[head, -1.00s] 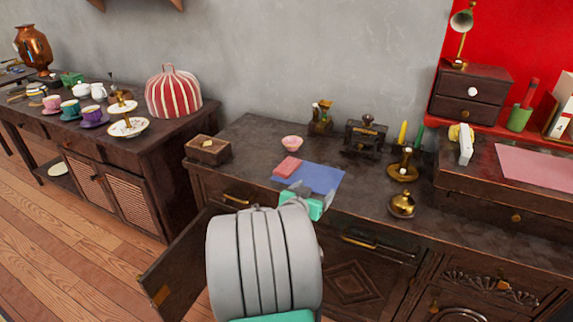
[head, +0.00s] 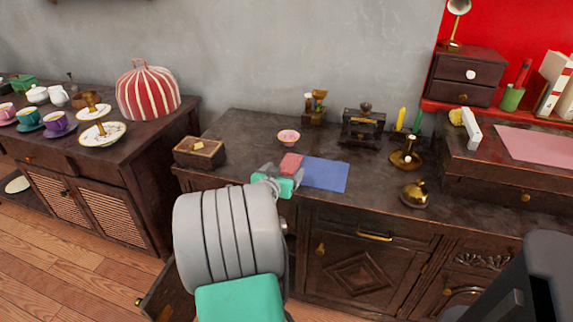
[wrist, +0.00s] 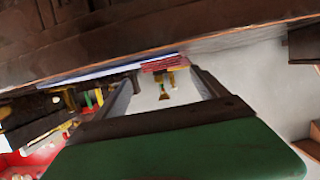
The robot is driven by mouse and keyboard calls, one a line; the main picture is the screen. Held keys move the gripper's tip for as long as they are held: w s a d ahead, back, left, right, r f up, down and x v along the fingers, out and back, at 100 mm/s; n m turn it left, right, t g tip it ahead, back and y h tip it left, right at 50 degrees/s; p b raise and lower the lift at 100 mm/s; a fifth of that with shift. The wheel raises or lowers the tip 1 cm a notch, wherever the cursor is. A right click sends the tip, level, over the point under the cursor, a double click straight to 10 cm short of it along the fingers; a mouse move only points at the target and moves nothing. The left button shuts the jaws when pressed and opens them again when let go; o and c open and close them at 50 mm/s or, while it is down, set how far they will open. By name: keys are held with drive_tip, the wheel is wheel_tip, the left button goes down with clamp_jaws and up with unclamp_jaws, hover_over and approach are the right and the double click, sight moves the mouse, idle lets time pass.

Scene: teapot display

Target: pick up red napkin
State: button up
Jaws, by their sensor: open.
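The red napkin (head: 291,162) is a small folded pinkish-red piece on the dark cabinet top, at the left edge of a flat blue cloth (head: 326,175). My gripper (head: 276,174), with a teal body and grey fingers, is at the front of the cabinet top, just left of and in front of the napkin. In the tilted, upside-down wrist view, the open fingers (wrist: 162,82) spread apart with the napkin (wrist: 165,64) seen edge-on between and beyond their tips. Nothing is held. Whether a finger touches the napkin is unclear.
A pink bowl (head: 288,137) stands behind the napkin and a wooden box (head: 200,152) to the left. A brass candle holder (head: 405,160) and a brass bell (head: 415,194) are to the right.

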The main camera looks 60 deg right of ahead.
sight(289, 163)
drive_tip(key=x, duration=0.5)
drive_tip(key=shift+w+b, duration=0.25)
drive_tip(key=shift+b, duration=0.15)
drive_tip(key=shift+c, duration=0.5)
drive_tip(key=c, duration=1.4)
